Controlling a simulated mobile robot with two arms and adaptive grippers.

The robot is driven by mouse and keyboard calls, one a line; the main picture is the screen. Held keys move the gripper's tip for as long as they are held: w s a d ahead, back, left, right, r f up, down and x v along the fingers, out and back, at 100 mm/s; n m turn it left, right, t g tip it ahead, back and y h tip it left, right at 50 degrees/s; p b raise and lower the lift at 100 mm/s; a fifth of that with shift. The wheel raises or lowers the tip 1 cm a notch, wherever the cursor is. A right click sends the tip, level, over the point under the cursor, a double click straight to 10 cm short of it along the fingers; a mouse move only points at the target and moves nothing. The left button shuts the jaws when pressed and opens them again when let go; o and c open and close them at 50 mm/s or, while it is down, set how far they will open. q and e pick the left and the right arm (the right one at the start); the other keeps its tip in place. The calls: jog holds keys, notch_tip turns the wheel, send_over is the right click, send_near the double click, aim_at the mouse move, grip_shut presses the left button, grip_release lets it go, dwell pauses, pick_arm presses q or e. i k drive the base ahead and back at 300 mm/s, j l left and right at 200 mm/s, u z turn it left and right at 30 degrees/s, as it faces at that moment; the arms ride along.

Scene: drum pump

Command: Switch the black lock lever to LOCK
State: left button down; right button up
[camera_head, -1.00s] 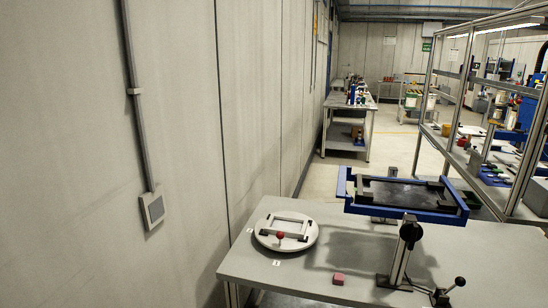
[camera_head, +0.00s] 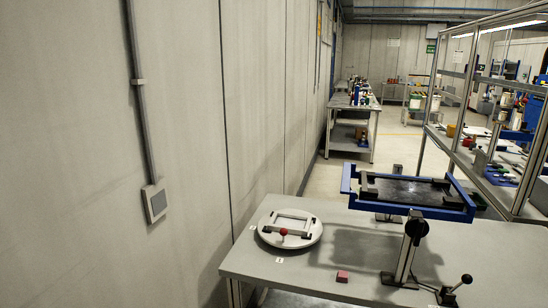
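A black lever with a ball knob (camera_head: 456,289) stands at the front right of the grey workbench (camera_head: 300,268), near the lower right of the head view. It tilts up to the right from a small dark base. I cannot read any LOCK marking near it. A blue frame (camera_head: 420,212) with a black plate sits on a post with a black knob (camera_head: 416,226), just behind the lever. A white round turntable (camera_head: 267,231) with a rectangular frame and a red ball knob (camera_head: 283,232) sits at the bench's left. Neither gripper shows.
A small red block (camera_head: 342,276) lies on the bench between turntable and post. A wall (camera_head: 90,120) runs close along the left. A metal shelf rack (camera_head: 468,95) stands at the right. Another workbench (camera_head: 355,104) is farther back, with open floor before it.

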aim_at(467, 279)
jog(key=z, duration=1.3)
